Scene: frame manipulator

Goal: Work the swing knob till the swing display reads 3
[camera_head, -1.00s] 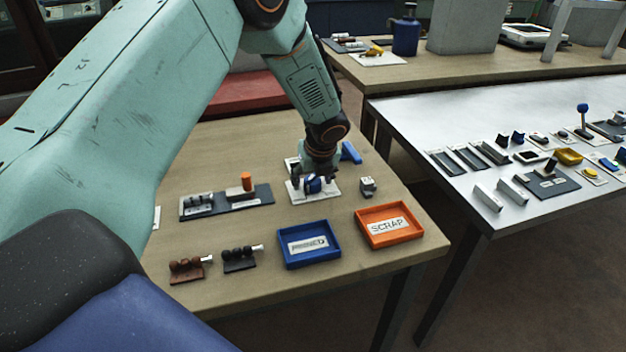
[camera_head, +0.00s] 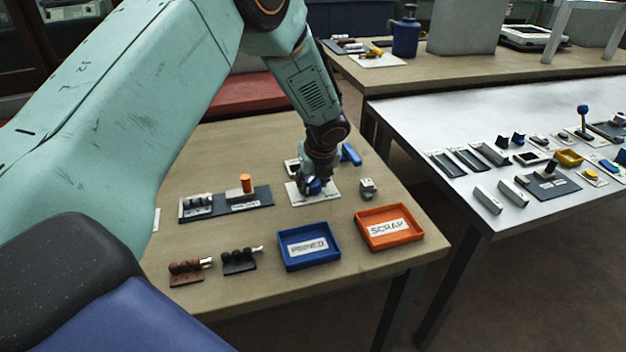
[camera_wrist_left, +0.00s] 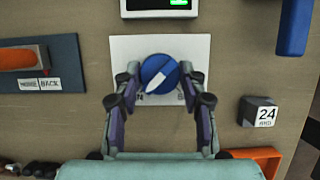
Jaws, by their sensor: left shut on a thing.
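The swing knob (camera_wrist_left: 158,76) is a round blue knob with a white pointer, on a white plate (camera_wrist_left: 190,50) in the left wrist view. The pointer slants toward the lower left there. My left gripper (camera_wrist_left: 158,82) is shut on the knob, with a finger on each side. In the head view my left gripper (camera_head: 314,184) sits over the white plate and hides much of the knob. A display (camera_wrist_left: 165,5) with green lit figures is cut off at the top of the left wrist view, and its reading cannot be made out. My right gripper is not in view.
A small grey block marked 24 (camera_wrist_left: 257,112) stands right of the plate. A blue handle (camera_wrist_left: 295,25) lies beyond it. A dark panel with an orange handle (camera_head: 246,183) is left. A blue tray (camera_head: 309,262) and an orange SCRAP tray (camera_head: 417,238) stand in front.

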